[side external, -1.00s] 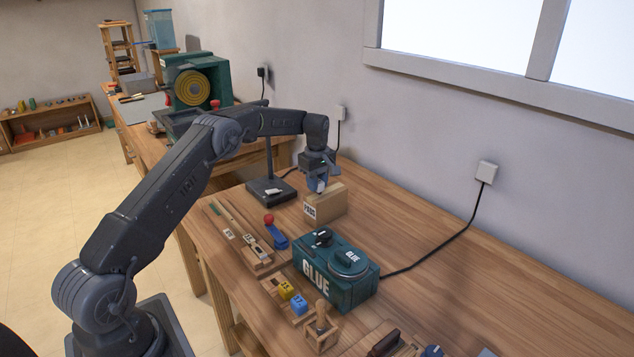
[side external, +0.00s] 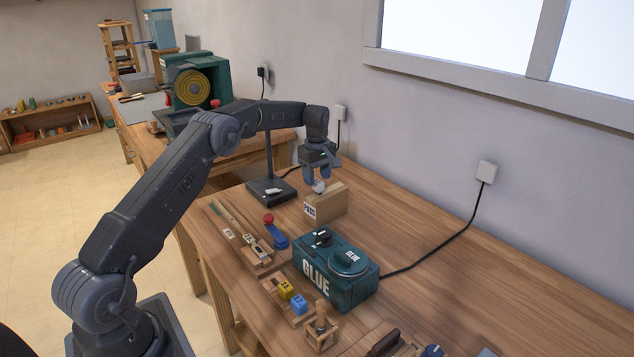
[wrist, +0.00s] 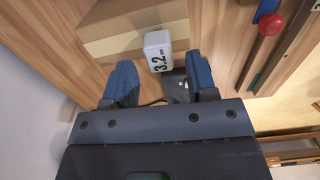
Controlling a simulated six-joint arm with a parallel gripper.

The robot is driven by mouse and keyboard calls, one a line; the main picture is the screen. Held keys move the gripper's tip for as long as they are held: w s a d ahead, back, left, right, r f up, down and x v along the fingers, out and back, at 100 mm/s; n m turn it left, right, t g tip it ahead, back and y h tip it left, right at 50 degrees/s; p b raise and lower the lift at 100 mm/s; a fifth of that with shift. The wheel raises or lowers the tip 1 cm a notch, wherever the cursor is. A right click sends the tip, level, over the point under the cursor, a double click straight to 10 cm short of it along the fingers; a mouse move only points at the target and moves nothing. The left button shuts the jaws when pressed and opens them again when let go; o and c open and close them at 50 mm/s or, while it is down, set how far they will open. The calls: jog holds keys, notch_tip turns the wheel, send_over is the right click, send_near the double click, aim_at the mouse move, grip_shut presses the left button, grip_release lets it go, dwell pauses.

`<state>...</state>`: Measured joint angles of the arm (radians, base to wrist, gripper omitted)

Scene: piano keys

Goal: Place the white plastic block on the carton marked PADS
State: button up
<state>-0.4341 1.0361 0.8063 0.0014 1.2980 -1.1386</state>
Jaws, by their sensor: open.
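The white block (side external: 319,187), marked 3.2 in the wrist view (wrist: 158,50), appears to sit at the edge of the top of the cardboard carton (side external: 328,206) marked PADS. The carton also shows in the wrist view (wrist: 112,22). How much of the block's underside is on the carton is hidden. My gripper (side external: 317,178) is open just above the block. In the wrist view its blue fingers (wrist: 160,66) stand apart on either side of the block, with gaps showing.
The green GLUE box (side external: 337,270) stands in front of the carton. A black stand (side external: 270,190) is behind it to the left. A red-knobbed blue lever (side external: 276,232) and wooden holders with yellow and blue blocks (side external: 292,296) line the left edge. The bench at right is mostly clear.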

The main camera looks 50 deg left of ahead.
aim_at(317, 180)
notch_tip(317, 180, up, 10)
jog(key=s+d+r+m+t, duration=0.2)
jog(key=s+d+r+m, duration=0.35)
jog(key=d+r, duration=0.5)
jog(key=s+d+r+m+t, duration=0.1)
jog(key=s+d+m, duration=0.4)
jog(key=s, duration=0.5)
jog(key=s+d+r+m+t, duration=0.1)
jog(key=s+d+r+m, duration=0.15)
jog(key=s+d, duration=0.6)
jog(key=s+d+f+m+t, duration=0.1)
jog(key=s+f+m, duration=0.4)
jog(key=s, duration=0.7)
notch_tip(317, 180, down, 3)
jog(key=shift+s+d+r+t, duration=0.2)
jog(key=shift+s+d+t, duration=0.15)
jog(key=shift+d, duration=0.15)
